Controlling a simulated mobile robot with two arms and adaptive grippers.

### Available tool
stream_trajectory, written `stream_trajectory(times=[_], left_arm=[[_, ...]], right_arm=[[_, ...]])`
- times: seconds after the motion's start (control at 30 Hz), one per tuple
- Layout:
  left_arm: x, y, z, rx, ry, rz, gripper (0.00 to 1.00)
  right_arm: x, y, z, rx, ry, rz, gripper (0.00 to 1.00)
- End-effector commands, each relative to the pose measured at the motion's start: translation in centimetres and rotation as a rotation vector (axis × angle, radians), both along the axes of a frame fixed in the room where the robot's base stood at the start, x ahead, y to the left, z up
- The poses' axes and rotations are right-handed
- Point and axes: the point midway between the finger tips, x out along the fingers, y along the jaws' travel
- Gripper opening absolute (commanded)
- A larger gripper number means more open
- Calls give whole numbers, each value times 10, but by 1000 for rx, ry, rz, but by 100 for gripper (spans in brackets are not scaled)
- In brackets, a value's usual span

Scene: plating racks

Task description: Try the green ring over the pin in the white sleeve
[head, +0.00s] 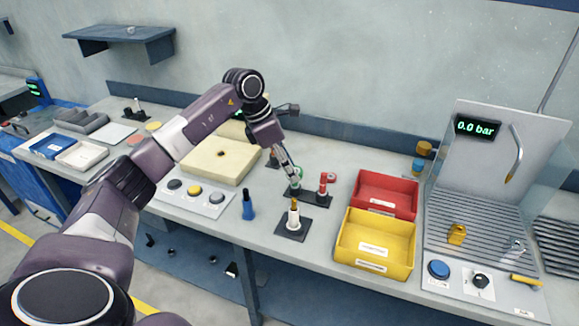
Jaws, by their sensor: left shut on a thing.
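The white sleeve (293,218) stands upright on a black square plate (283,229) near the front of the bench, with a brass-coloured pin (294,203) rising from its top. My left gripper (292,178) points down behind it, over a long black base. The green ring (297,174) shows at the fingertips; the fingers are shut on it, though they partly hide it. The ring is apart from the pin in the white sleeve. My right gripper is out of view.
A red post (323,184) stands on the same black base (315,198). Red (388,190) and yellow (372,238) bins stand to the right. A dark blue peg (248,207) and a button panel (190,196) are left. A pressure station (480,240) is far right.

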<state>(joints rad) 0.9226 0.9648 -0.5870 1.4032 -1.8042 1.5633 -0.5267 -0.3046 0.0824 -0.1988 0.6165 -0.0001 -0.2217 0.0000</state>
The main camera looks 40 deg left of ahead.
Motion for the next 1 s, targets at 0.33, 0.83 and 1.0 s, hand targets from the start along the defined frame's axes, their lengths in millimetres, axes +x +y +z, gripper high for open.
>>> stream_trajectory(times=[0.33,0.83,1.0], left_arm=[[0,0,-21,0,-1,-2,14],[0,0,-71,0,-1,-2,14],[0,0,-82,0,-1,-2,14]], right_arm=[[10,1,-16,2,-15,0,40],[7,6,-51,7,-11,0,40],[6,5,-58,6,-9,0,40]])
